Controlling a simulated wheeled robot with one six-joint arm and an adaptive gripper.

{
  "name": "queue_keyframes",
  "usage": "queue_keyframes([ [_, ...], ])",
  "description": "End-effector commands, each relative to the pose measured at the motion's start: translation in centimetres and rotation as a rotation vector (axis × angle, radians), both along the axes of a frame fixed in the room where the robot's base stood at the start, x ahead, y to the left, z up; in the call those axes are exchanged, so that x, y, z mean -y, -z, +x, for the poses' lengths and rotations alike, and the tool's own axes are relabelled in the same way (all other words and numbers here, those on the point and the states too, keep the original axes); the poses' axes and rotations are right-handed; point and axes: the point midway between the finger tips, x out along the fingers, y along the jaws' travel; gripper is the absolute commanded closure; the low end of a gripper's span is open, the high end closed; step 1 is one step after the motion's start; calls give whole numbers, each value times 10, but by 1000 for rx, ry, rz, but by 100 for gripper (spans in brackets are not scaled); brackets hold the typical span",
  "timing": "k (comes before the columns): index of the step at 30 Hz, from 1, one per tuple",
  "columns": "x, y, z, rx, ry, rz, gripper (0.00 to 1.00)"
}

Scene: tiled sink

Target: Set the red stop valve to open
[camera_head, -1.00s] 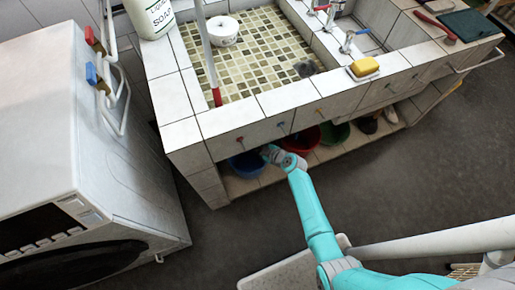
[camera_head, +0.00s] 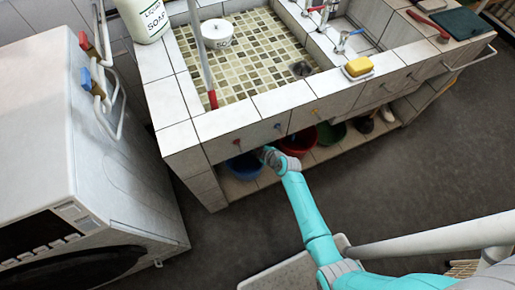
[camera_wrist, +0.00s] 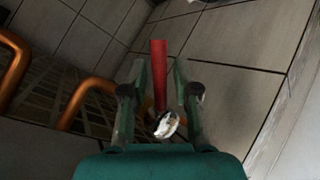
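The wrist view shows a red valve handle (camera_wrist: 159,75), a straight bar, with a round shiny metal piece (camera_wrist: 166,125) at its near end. The two fingers of my gripper (camera_wrist: 160,68) stand on either side of the handle, with a visible gap on each side. The gripper looks open, not clamped on it. In the head view my gripper (camera_head: 268,155) reaches into the shelf space under the tiled sink, near the blue bucket (camera_head: 243,166).
Orange-copper pipes (camera_wrist: 88,98) stand left of the handle, and a tiled wall (camera_wrist: 240,75) lies on the right. A red bucket (camera_head: 297,143) is close beside my gripper. The sink's tiled front (camera_head: 255,135) is above it. A washing machine (camera_head: 90,150) stands at left.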

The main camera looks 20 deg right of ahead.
Motion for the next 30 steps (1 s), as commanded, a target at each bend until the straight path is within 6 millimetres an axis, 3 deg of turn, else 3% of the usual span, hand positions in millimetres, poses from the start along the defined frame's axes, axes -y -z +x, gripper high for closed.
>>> queue_keyframes([
  [14,2,-6,-8,1,1,0,61],
  [30,18,-63,-80,0,3,0,61],
])
